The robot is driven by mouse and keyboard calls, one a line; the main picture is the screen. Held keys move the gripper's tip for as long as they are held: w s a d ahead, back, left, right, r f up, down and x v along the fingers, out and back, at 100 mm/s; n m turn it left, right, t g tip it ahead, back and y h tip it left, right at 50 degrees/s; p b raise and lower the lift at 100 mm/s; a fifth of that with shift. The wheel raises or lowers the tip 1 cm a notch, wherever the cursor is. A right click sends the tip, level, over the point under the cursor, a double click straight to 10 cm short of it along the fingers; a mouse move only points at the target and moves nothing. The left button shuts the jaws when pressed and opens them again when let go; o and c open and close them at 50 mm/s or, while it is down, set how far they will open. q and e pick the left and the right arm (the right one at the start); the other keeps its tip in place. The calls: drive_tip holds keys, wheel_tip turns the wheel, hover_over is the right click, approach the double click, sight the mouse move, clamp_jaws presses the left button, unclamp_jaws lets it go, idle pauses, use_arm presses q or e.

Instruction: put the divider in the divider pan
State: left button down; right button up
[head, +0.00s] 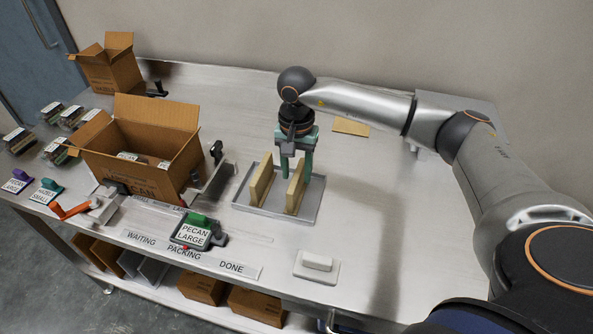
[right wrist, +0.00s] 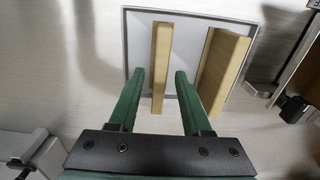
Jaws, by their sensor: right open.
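The divider pan (head: 247,207) is a shallow grey tray on the table, and its rim also shows in the right wrist view (right wrist: 128,28). Two tan dividers stand upright in it, the left one (head: 262,181) and the right one (head: 294,192), apart from each other. My right gripper (head: 297,172) points down over the right divider, with its green fingers open on either side of it. In the right wrist view, that divider (right wrist: 161,60) shows between the fingertips (right wrist: 159,75); the other divider (right wrist: 222,65) is outside them. My left gripper is not in view.
An open cardboard box (head: 135,178) stands left of the pan, beside metal brackets. Another box (head: 108,65) is at the back left. A green-tabbed label (head: 195,232) and a white block (head: 318,262) lie in front. A flat tan piece (head: 350,127) lies behind the arm.

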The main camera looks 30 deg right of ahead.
sight(296, 175)
wheel_tip(296, 175, up, 12)
drive_tip(key=shift+f+b, duration=0.15)
drive_tip(key=shift+b, duration=0.3)
